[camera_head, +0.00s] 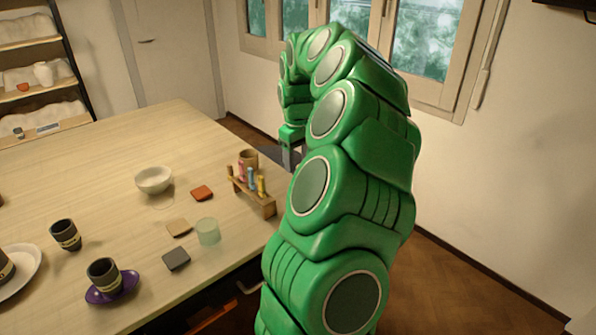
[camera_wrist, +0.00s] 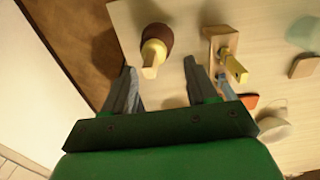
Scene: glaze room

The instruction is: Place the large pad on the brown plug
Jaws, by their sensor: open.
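Three flat square pads lie on the table: an orange-red pad (camera_head: 202,193), a tan pad (camera_head: 178,228) and a dark grey pad (camera_head: 176,259). I cannot tell which is the large one. A wooden rack (camera_head: 264,205) at the table's right edge holds several upright coloured plugs; the leftmost (camera_head: 230,171) looks brownish. A brown round holder (camera_head: 248,157) stands behind the rack; in the wrist view the brown holder (camera_wrist: 158,33) has a pale yellow piece sticking out. My gripper (camera_head: 291,158) is open and empty beyond the table's right edge; its fingertips (camera_wrist: 160,66) point towards the holder and rack.
A white bowl (camera_head: 154,180) and a pale green translucent cup (camera_head: 208,232) stand near the pads. Dark cups (camera_head: 66,235), one on a purple saucer (camera_head: 122,291), and a white plate (camera_head: 32,262) are at the left. The table's far middle is clear.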

